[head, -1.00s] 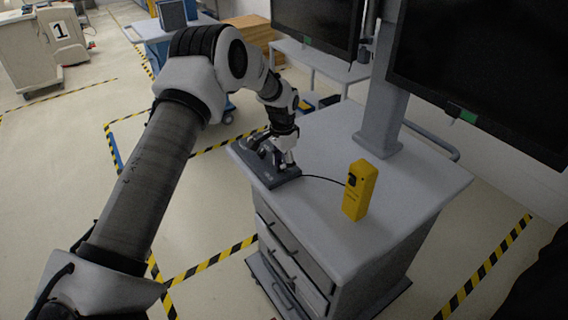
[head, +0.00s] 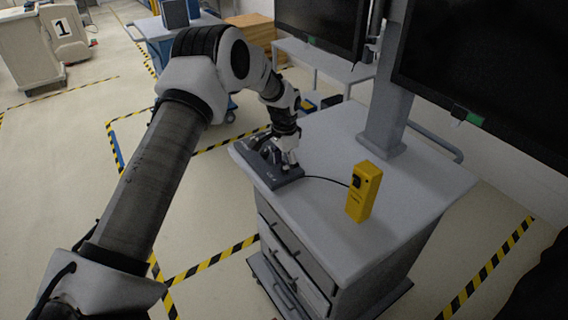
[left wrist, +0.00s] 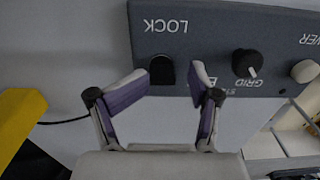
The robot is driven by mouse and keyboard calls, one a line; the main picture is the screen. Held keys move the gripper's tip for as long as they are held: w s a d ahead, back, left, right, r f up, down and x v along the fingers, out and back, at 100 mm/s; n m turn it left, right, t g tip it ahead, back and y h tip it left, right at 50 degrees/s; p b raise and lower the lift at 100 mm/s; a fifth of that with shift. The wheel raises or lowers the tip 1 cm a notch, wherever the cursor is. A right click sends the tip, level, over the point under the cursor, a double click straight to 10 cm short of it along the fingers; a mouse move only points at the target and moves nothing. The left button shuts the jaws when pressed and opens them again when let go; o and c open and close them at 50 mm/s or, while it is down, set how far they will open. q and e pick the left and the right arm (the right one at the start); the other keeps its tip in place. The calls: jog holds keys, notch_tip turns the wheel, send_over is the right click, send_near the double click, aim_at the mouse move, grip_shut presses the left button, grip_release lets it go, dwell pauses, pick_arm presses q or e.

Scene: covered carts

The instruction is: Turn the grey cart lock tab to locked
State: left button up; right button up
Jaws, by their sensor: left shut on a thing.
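The dark grey control panel (head: 284,181) lies on the left part of the grey cart's top (head: 325,209). In the left wrist view, the panel (left wrist: 205,25) carries an upside-down LOCK label above a dark lock tab (left wrist: 161,70). My left gripper (head: 290,164) is down at the panel. In the left wrist view its purple-padded fingers (left wrist: 173,78) stand on either side of the lock tab, shut on it. The label by the right finger is partly hidden, and the tab's setting is not clear. My right gripper is not in view.
A black GRID knob (left wrist: 247,63) and a pale POWER knob (left wrist: 305,71) sit close to the right finger. A yellow box (head: 362,191) stands on the cart, joined to the panel by a black cable. A monitor post (head: 382,110) rises behind.

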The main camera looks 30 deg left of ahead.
aim_at(284, 163)
pick_arm(q)
jog(key=shift+r, duration=0.1)
notch_tip(284, 163, up, 12)
dwell(0.5)
dwell(0.4)
